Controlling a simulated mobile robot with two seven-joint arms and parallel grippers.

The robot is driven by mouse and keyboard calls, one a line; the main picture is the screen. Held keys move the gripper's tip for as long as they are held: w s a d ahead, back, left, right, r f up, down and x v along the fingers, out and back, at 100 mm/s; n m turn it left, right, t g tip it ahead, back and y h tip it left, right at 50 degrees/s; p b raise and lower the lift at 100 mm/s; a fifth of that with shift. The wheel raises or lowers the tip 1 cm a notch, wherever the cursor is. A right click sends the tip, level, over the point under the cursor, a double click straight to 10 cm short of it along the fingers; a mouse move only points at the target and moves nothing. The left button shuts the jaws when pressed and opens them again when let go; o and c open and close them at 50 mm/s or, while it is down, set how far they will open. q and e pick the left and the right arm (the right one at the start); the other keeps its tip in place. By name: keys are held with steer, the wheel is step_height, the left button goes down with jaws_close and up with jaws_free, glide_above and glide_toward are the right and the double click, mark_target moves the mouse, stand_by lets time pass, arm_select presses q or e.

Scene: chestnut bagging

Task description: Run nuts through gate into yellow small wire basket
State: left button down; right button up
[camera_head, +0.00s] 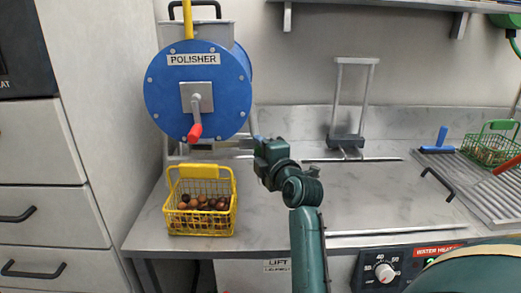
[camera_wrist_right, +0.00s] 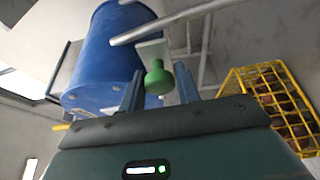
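The yellow small wire basket (camera_head: 200,222) stands upright on the counter below the polisher, with several brown nuts (camera_head: 205,203) inside; it also shows at the right of the right wrist view (camera_wrist_right: 236,88). The blue polisher drum (camera_head: 190,90) has a crank with a red handle (camera_head: 195,132). My right gripper (camera_head: 248,145) is at the drum's lower right. In the right wrist view its fingers (camera_wrist_right: 160,78) are apart, with a green knob (camera_wrist_right: 158,76) on a pale plate between them and gaps either side. The gate's opening is not clearly visible. My left gripper is not in view.
A metal upright frame (camera_head: 353,105) stands at the back of the counter. A green wire basket (camera_head: 490,148) and a blue-handled tool (camera_head: 440,142) are at the right. The counter right of the yellow basket (camera_head: 262,222) is clear.

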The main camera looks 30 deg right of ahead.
jaws_close()
